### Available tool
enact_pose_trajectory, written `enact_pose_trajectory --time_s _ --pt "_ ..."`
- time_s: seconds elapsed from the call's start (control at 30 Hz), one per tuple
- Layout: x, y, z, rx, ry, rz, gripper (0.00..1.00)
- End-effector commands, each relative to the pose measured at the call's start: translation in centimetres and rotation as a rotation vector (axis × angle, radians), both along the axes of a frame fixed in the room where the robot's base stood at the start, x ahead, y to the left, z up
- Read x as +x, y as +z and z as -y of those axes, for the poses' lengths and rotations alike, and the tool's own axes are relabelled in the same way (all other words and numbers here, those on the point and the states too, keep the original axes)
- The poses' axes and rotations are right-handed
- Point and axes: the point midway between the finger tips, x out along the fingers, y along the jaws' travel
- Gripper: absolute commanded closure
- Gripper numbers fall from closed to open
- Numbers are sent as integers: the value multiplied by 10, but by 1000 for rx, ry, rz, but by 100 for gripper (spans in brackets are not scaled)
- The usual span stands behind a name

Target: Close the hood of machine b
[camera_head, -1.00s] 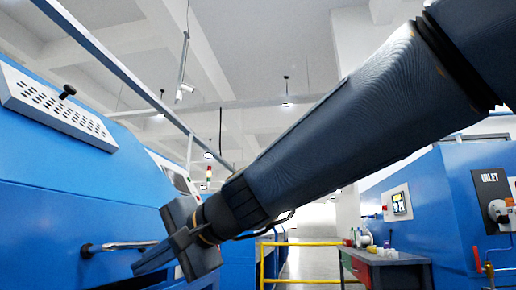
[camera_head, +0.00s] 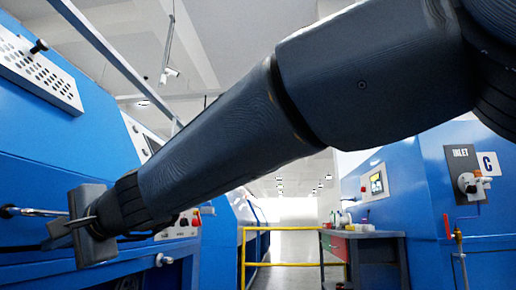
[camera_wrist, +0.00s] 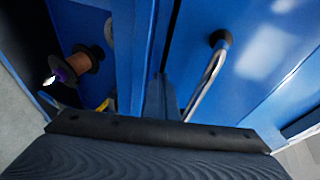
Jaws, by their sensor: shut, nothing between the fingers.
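A large blue machine (camera_head: 60,150) with a hood fills the left of the head view; no letter shows on it, so I cannot tell that it is machine b. A silver bar handle (camera_head: 28,212) sticks out from its front. It also shows in the wrist view (camera_wrist: 205,85), to the right of the fingers. My gripper (camera_head: 55,226) is shut and empty, close beside the handle's right end. In the wrist view my gripper (camera_wrist: 161,90) points along a blue panel edge. I cannot tell whether it touches the handle.
A blue machine marked C (camera_head: 440,200) stands at the right, with an INLET valve and pipe. A workbench (camera_head: 365,245) and a yellow rail (camera_head: 290,229) stand farther back. A brown spool (camera_wrist: 85,62) shows inside the opening at the left of the wrist view.

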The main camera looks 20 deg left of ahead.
Motion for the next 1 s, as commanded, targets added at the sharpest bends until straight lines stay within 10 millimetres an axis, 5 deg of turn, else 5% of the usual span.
enact_pose_trajectory --time_s 0.77,1.0 --pt "-8 -24 -35 -17 4 -1 100" --pt "-9 -24 -15 -14 11 -1 100"
